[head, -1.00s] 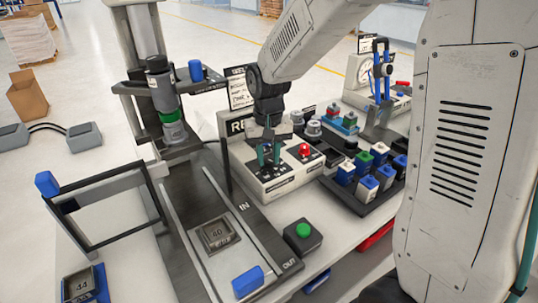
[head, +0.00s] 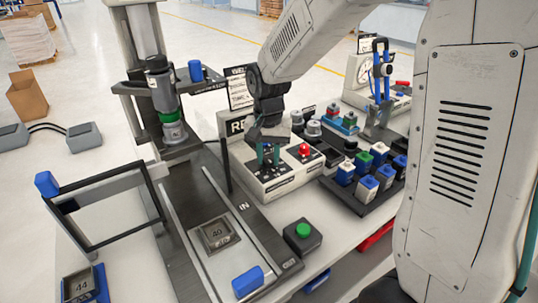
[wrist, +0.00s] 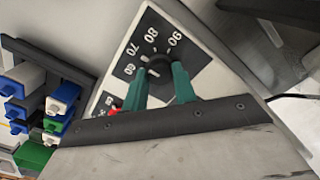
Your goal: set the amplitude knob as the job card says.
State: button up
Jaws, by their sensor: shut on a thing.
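My gripper (head: 268,161) is down over the left part of the white control box (head: 283,185). In the wrist view its two green fingers (wrist: 165,85) are shut on a dark round knob (wrist: 158,67), one on each side. The knob sits on a black dial plate (wrist: 131,50) with 60, 70, 80 and 90 around it. The knob's exact setting is too small to tell. In the head view the gripper hides the knob. A printed card (head: 238,88) stands behind the box; its text is mostly unreadable and partly hidden by my arm.
A red button (head: 304,150) is on the box, right of my gripper. A dark rack (head: 350,196) of blue, white and green blocks stands further right. A green button box (head: 303,236) is in front. A press with metal rails (head: 215,180) is at left.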

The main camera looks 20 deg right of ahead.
aim_at(268, 159)
jog(key=shift+w, duration=0.1)
jog(key=o, duration=1)
jog(key=shift+c, duration=0.2)
jog(key=shift+r, duration=3.95)
